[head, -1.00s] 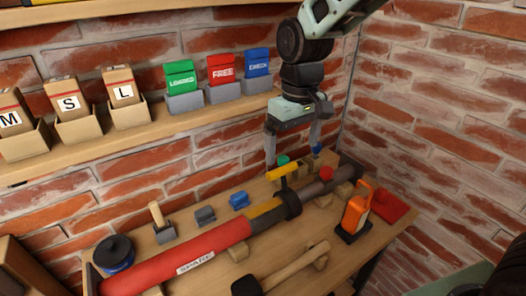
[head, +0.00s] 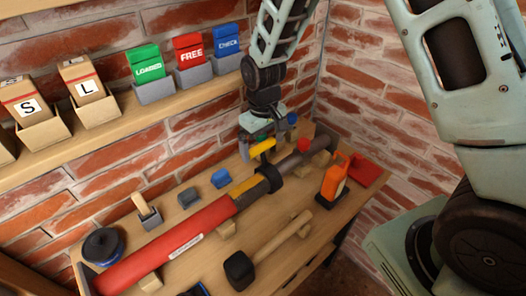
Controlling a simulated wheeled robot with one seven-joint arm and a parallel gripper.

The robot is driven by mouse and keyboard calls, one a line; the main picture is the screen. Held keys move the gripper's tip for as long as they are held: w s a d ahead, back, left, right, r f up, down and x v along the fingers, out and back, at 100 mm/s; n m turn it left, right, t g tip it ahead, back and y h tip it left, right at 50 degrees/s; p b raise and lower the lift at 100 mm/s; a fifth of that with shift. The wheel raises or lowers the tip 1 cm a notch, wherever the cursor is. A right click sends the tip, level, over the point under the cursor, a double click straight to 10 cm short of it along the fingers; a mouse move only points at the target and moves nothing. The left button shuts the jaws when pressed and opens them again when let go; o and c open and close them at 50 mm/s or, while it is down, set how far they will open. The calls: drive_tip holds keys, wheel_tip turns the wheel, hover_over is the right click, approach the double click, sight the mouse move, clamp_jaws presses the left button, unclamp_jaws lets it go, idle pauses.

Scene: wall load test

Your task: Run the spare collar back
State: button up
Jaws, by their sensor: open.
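The spare tool lies along the bench: a red tube (head: 165,247) with a white label, a yellow section (head: 243,187), then a grey rod (head: 318,143). A black collar (head: 270,178) sits around it where the yellow section meets the grey rod. A yellow-topped handle (head: 262,147) stands up from the collar. My gripper (head: 264,146) is open and points down close over this handle. One finger shows left of the handle; the other is partly hidden among things behind. I cannot tell whether either finger touches it.
A mallet (head: 240,270) lies in front of the tube. An orange tool (head: 335,180) and a red pad (head: 368,170) are at right. Small blue (head: 221,178) and dark blocks (head: 188,197) stand behind the tube. A shelf (head: 190,110) with boxes and card holders runs above.

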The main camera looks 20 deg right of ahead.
sight(268, 171)
drive_tip(key=shift+f+p, duration=0.4)
drive_tip(key=shift+f, duration=1.95)
drive_tip(key=c, duration=1.3)
